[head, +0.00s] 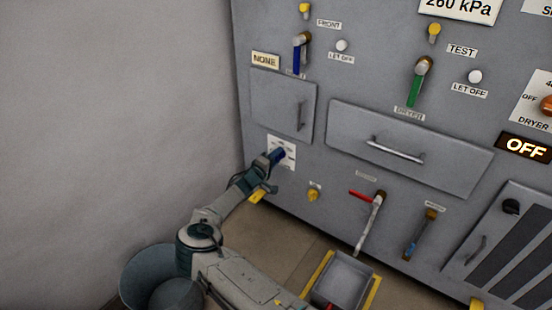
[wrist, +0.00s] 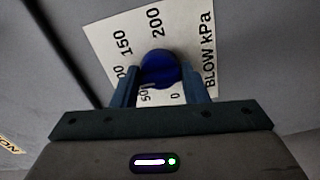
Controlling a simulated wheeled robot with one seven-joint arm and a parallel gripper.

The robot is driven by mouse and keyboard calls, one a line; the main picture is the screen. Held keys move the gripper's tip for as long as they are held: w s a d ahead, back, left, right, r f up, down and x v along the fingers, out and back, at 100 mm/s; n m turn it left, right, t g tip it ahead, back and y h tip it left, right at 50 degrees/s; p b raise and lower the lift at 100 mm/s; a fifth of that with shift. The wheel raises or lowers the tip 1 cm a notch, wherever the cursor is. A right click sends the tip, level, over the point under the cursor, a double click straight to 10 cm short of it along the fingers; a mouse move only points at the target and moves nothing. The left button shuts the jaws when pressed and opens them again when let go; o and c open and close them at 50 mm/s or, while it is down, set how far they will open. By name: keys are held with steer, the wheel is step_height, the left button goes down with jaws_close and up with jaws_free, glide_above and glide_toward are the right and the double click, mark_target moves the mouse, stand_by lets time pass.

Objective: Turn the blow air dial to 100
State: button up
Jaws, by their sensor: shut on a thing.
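The blow air dial is a round blue knob (wrist: 160,68) on a white scale plate (wrist: 105,38) marked 50, 150, 200 and "BLOW kPa" in the wrist view. A partly covered number ending in 00 shows beside my left finger. My gripper (wrist: 165,85) is shut on the blue knob, with one finger on each side of it. I cannot make out a pointer on the knob. In the head view my gripper (head: 267,165) reaches the white plate (head: 288,143) low on the left of the grey panel, and the blue knob (head: 277,155) shows at its tip.
A cabinet door (head: 280,103) is above the dial and a drawer (head: 410,150) is to its right. A yellow knob (head: 313,193) and a red-handled valve (head: 372,205) sit to the lower right. A grey bin (head: 343,282) stands on the floor. The wall at left is bare.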

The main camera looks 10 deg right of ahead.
steer(key=o, duration=0.9)
steer(key=shift+o, duration=0.2)
steer(key=p+v, duration=0.4)
steer(key=v, duration=1)
